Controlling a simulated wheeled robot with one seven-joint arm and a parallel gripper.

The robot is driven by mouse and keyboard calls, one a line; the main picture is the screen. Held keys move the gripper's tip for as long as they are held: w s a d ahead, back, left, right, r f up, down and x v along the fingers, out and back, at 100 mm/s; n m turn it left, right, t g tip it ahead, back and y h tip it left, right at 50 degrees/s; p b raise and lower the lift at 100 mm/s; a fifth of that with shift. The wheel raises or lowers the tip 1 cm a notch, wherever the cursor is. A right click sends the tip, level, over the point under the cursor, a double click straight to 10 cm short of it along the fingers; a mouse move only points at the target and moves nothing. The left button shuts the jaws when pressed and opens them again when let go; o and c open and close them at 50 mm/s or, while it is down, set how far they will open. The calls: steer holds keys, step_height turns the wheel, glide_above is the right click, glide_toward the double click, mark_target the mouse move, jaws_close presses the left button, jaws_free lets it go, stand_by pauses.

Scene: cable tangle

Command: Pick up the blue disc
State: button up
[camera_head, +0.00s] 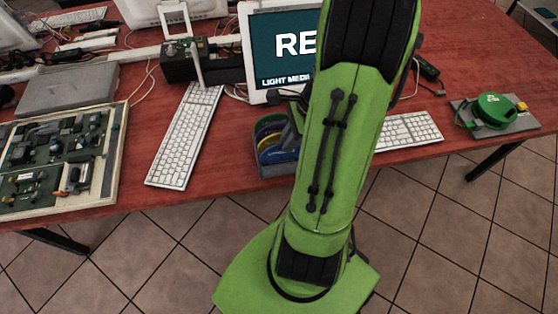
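The blue disc (284,156) shows as a blue curved edge in a small grey holder (268,168) at the front edge of the red table. A yellow disc (270,141) and a green disc (268,125) stand behind it in the same holder. My green arm covers the right side of the holder. A small dark part (289,95) juts out left of my arm, above the holder; it may belong to my gripper. My fingertips are hidden behind the arm, so their opening and distance to the disc cannot be seen.
The red table (120,206) holds a white keyboard (185,137) left of the holder and another keyboard (410,130) to the right. A monitor (265,50) stands behind. A circuit board tray (60,160) lies left, a green round device (493,110) right.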

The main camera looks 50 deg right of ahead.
mark_target(279, 154)
steer(key=b+x, duration=0.3)
steer(key=x, duration=0.4)
steer(key=shift+r, duration=0.15)
jaws_close()
